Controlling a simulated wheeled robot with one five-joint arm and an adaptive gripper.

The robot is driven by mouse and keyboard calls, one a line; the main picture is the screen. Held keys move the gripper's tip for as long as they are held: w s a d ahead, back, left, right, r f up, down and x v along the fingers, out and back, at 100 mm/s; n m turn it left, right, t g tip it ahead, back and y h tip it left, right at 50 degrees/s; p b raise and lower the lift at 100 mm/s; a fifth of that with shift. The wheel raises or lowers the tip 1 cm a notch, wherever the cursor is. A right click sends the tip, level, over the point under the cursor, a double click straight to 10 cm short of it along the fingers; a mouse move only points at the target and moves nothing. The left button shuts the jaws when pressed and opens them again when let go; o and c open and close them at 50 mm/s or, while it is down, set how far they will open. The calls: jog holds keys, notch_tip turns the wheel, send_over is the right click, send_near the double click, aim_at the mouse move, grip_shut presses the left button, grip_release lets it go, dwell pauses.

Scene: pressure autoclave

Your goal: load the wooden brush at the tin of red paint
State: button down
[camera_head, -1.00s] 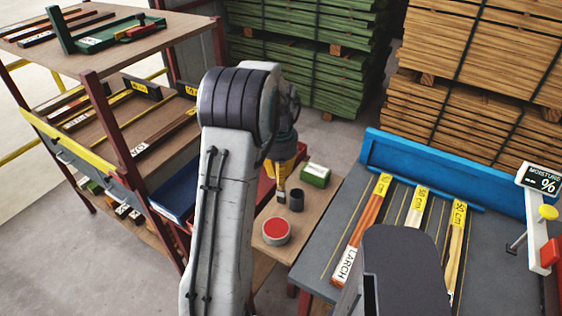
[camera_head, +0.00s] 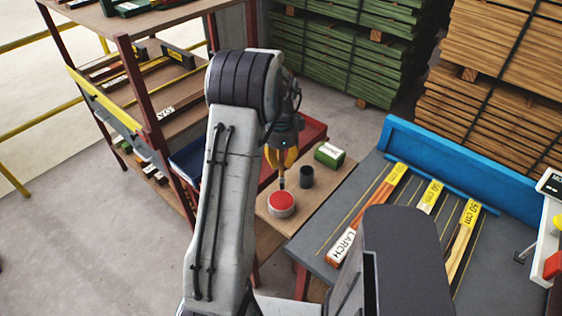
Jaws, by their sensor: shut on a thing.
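The tin of red paint (camera_head: 281,204) stands open on a small wooden table, its red surface facing up. My gripper (camera_head: 282,166) points down just behind the tin in the picture, with yellow-orange fingers. It is shut on the brush (camera_head: 282,182), of which only a thin lower part with a dark end shows below the fingers. The brush end appears at the tin's far rim. I cannot tell whether it touches the paint or hangs above it.
A dark cup (camera_head: 306,177) stands close right of the brush. A green and white box (camera_head: 329,154) lies behind it. A red tray (camera_head: 312,130) is behind the gripper. A grey bench (camera_head: 345,225) with labelled boards is on the right, a shelf rack (camera_head: 150,105) on the left.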

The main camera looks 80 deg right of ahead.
aim_at(281, 177)
jog(key=shift+f, duration=0.2)
jog(key=shift+f+b, duration=1.5)
jog(key=shift+f, duration=1.3)
jog(key=shift+f+b, duration=0.55)
dwell(0.6)
jog(key=shift+r, duration=0.1)
jog(key=shift+r+p, duration=2.4)
jog(key=shift+r, duration=1.1)
jog(key=shift+f, duration=0.2)
